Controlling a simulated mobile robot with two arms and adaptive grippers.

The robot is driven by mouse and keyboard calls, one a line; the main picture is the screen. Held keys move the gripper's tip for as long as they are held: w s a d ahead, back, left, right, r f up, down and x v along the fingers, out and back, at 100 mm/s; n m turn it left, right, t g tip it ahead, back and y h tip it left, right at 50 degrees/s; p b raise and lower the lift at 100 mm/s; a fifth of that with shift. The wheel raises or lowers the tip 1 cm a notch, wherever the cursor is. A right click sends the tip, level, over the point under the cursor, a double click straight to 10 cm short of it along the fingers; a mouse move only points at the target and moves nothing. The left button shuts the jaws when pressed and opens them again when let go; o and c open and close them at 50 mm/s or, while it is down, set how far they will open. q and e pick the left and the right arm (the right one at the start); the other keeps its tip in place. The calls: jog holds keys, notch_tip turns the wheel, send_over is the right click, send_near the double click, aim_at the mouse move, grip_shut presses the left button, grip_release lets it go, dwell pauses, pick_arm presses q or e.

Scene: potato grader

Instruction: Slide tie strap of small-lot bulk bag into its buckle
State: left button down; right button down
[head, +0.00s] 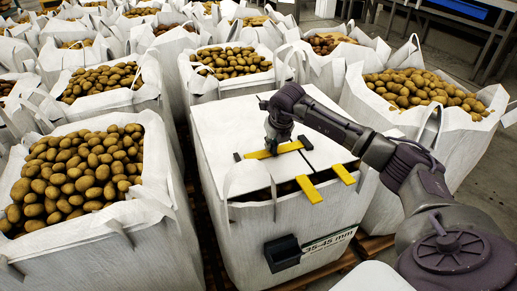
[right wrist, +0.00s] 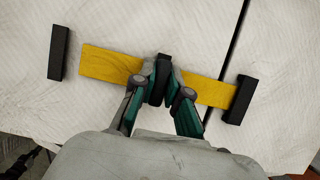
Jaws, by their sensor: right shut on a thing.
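The small-lot bulk bag (head: 240,220) stands in the centre, white, with its top flaps folded over. A yellow tie strap (head: 285,148) lies across the flaps; it also shows in the right wrist view (right wrist: 105,64). A black bar, seemingly the buckle (right wrist: 58,52), lies just beyond the strap's left end with a small gap between them. Another black bar (right wrist: 238,100) sits at the strap's right end. My right gripper (right wrist: 163,75) is shut on the strap at a black piece near its middle, partly hidden by the fingers. My left gripper is not in view.
Two other yellow strap pieces (head: 308,190) (head: 343,174) lie at the bag's front right. A black box (head: 282,254) and a size label (head: 329,241) are on its front. Open potato bags (head: 75,245) stand close around, with narrow gaps between.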

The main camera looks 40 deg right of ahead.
jog(key=shift+s+d+r, duration=0.1)
jog(key=shift+s+d, duration=0.05)
jog(key=shift+d, duration=0.6)
jog(key=c, duration=1.2)
grip_release()
jog(key=shift+s+d, duration=0.1)
jog(key=shift+o, duration=0.2)
jog(key=v, duration=1.2)
